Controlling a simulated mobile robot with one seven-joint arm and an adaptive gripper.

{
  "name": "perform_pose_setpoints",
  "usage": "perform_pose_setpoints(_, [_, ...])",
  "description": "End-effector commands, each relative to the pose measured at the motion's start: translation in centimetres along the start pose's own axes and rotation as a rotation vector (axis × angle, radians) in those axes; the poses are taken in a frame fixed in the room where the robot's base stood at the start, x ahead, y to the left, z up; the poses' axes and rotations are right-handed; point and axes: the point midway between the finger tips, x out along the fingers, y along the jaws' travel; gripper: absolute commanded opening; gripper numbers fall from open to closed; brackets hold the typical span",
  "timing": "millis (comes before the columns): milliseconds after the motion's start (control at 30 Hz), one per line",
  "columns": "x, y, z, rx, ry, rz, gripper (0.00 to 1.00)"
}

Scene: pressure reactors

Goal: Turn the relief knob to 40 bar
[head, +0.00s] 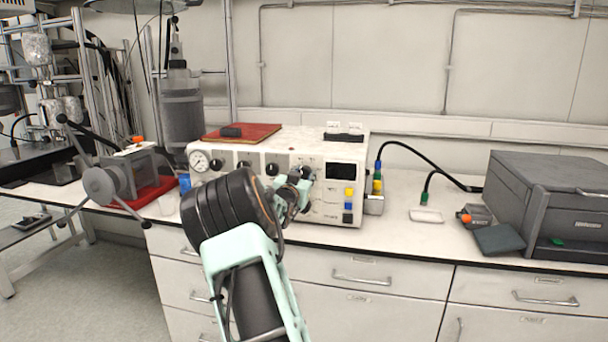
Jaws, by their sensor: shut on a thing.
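A white control box (330,205) stands on the bench, with a round pressure gauge (199,160) at its left end. A row of black knobs runs along its front, including one at the left (244,165) and one in the middle (272,168). My gripper (301,178) is at the right-hand knob (306,172), in front of the panel, and is shut on it. My wrist and fingers cover part of the panel and most of this grip. The knob's label, its scale and the gauge reading are too small to read.
A dark red board (242,133) lies on top of the box. A display (340,170) and coloured buttons (348,204) sit right of the gripper. A clamp-like vessel with handles (108,182) stands left. A grey case (550,195) is at the right.

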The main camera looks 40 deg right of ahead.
Motion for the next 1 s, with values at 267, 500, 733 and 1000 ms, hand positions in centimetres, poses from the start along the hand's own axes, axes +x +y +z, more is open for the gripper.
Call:
perform_pose_setpoints(267, [0.0, 0.0, 0.1, 0.001, -0.002, 0.000, 0.33])
perform_pose_setpoints(500, [0.0, 0.0, 0.1, 0.001, -0.001, 0.000, 0.47])
perform_pose_setpoints(733, [-0.2, 0.0, 0.0, 0.002, -0.001, 0.000, 0.47])
perform_pose_setpoints(1000, [-3.1, -0.1, 0.0, 0.004, -0.003, -0.001, 0.47])
